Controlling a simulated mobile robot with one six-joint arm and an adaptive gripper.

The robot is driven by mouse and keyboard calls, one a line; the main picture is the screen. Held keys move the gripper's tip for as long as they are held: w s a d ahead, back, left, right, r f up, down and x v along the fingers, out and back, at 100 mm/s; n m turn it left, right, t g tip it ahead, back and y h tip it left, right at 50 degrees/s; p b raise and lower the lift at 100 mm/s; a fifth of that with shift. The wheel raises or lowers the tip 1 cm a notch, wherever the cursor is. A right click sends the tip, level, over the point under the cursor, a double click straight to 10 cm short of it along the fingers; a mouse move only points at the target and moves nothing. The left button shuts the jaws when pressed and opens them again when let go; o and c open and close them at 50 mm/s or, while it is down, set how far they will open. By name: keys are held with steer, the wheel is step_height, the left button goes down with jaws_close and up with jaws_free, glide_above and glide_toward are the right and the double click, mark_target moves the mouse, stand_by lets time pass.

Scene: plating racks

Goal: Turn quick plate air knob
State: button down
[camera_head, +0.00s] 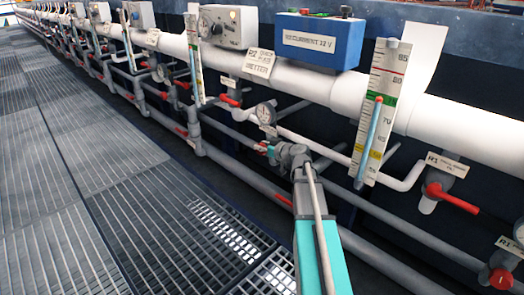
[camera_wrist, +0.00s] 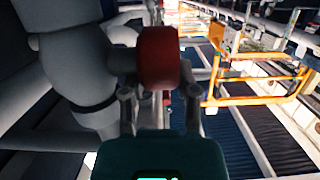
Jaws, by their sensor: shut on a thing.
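My gripper (camera_head: 282,152) is at the lower pipework, left of the tall gauge with the green and yellow bands. It is shut on a red knob (camera_head: 263,147), which is mostly hidden behind it in the head view. In the wrist view, the red knob (camera_wrist: 158,58) sits on a grey pipe fitting (camera_wrist: 82,65), with my gripper's (camera_wrist: 159,94) two fingers on either side of its lower part. The fingertips' exact contact is hard to see. A label reading R2 quick plate wetter (camera_head: 258,63) hangs on the white pipe above.
A tall gauge (camera_head: 379,115) and a red-handled valve (camera_head: 452,197) are to the right. A blue box (camera_head: 319,40) sits above the white pipe. Grating floor (camera_head: 80,190) is open at left. Orange railing (camera_wrist: 258,100) shows in the wrist view.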

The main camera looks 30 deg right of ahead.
steer(key=shift+t+b, duration=0.35)
steer(key=shift+t, duration=0.05)
steer(key=shift+c, duration=1.8)
jaws_free()
steer(key=shift+r+g+p, duration=0.2)
steer(key=shift+g+p, duration=0.3)
steer(key=shift+p, duration=0.6)
steer(key=shift+w+p, duration=0.1)
steer(key=shift+p, duration=0.2)
steer(key=shift+w+a+g+h+p, duration=0.1)
steer(key=shift+g+h+p, duration=0.2)
steer(key=shift+g+p, duration=0.5)
steer(key=shift+p, duration=0.35)
